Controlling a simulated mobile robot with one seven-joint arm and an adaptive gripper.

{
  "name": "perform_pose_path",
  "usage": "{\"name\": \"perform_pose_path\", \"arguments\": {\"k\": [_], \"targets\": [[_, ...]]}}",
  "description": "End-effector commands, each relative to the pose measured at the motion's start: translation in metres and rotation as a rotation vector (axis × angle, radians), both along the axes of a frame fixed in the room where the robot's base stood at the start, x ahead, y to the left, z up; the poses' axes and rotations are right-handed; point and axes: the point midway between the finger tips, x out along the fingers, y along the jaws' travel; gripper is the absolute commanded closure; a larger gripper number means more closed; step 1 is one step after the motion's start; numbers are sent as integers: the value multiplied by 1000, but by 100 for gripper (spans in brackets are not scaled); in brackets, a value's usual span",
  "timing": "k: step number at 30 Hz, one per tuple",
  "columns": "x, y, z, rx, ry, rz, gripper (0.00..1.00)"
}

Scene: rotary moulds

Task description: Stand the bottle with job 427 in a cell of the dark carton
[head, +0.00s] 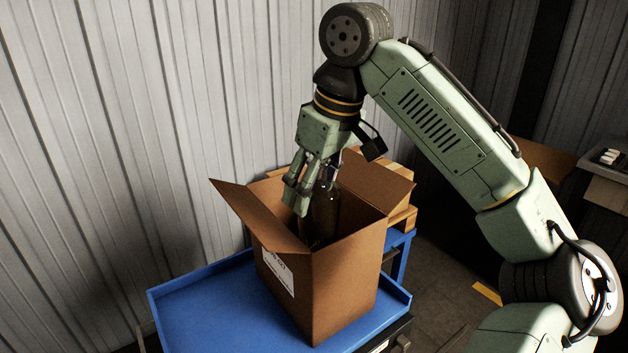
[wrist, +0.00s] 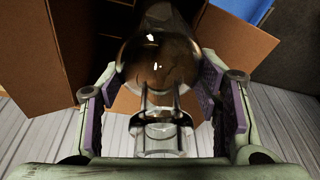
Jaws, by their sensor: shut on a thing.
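My gripper (head: 314,182) is shut on a dark brown glass bottle (head: 326,212) and holds it by the upper part, neck up. The bottle is upright and partly inside the open carton (head: 345,279), below the rim. In the wrist view the bottle (wrist: 158,70) lies between the two purple-padded fingers (wrist: 163,100), with its clear neck towards me. The carton's open flaps and dark inside (wrist: 95,35) show behind it. I cannot see the bottle's foot, the cells or whether it touches the floor. No job number is readable on the bottle.
The carton stands on a blue cart tray (head: 190,315) with a raised rim. A ribbed metal wall (head: 120,130) closes off the left. A shelf with small white items (head: 608,157) is at far right.

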Motion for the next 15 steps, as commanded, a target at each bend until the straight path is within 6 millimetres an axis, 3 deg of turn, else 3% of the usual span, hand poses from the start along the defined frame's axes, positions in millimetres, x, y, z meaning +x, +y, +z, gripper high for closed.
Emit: {"name": "perform_pose_path", "arguments": {"k": [15], "targets": [[0,0,-37,1,0,2,100]]}}
